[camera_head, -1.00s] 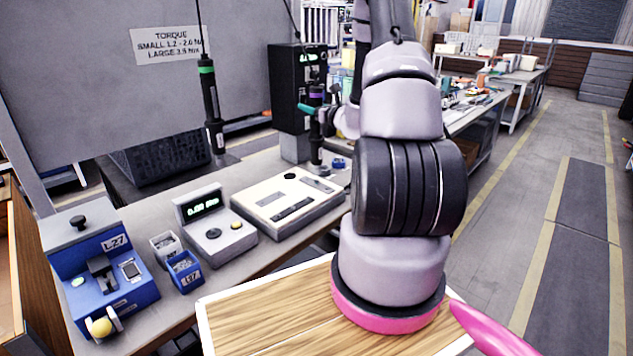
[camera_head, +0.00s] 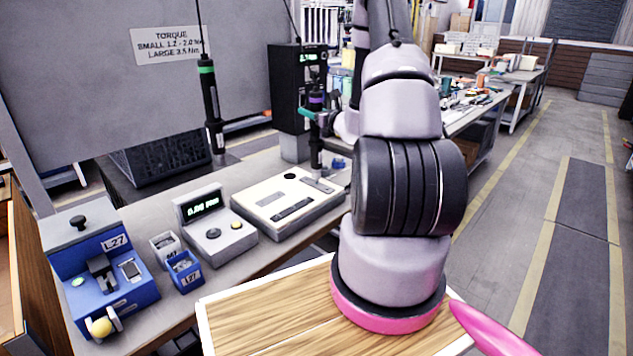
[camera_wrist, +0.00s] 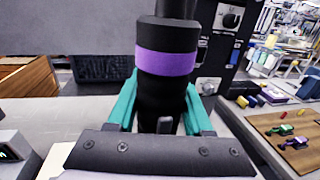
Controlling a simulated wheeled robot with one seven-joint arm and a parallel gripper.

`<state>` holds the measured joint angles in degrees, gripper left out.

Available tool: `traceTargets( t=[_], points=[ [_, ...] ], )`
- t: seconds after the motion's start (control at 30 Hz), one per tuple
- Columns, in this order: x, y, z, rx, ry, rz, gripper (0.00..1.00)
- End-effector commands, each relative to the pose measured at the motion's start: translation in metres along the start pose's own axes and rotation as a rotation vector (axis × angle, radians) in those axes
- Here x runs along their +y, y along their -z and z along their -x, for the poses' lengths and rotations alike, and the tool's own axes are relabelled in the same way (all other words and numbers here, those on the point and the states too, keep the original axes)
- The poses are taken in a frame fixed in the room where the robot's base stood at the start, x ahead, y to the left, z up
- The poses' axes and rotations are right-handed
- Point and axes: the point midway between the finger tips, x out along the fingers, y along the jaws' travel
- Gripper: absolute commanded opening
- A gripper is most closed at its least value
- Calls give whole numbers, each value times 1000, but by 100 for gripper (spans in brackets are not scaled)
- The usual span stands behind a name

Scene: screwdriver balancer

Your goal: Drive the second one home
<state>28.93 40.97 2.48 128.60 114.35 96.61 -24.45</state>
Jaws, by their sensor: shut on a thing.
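My gripper (camera_head: 314,115), with teal fingers, is shut on the purple-banded screwdriver (camera_head: 316,100), which hangs upright at the black box. In the wrist view the dark body and purple band of this screwdriver (camera_wrist: 166,62) stand between the teal fingers. Its lower end is down at the back right of the cream fixture (camera_head: 262,212); I cannot tell whether the bit touches a screw. The fixture holds dark parts and a round black knob. The screw heads are too small to make out. A green-banded screwdriver (camera_head: 209,100) hangs free to the left.
A grey display unit (camera_head: 213,222), small screw bins (camera_head: 184,272) and a blue L27 machine (camera_head: 100,275) stand along the bench to the left. The black box (camera_head: 290,95) with a green readout is close behind the gripper. A torque sign (camera_head: 165,45) hangs on the panel.

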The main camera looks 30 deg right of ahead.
Motion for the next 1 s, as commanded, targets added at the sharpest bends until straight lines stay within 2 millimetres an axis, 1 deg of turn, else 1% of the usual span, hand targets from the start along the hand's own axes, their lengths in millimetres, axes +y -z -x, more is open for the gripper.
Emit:
traceTargets(
  t=[0.4, 1.0],
  points=[
    [0, 11, 0, 0, 1, 0, 0],
    [0, 12, 0, 1, 1, 0, 0]
  ],
)
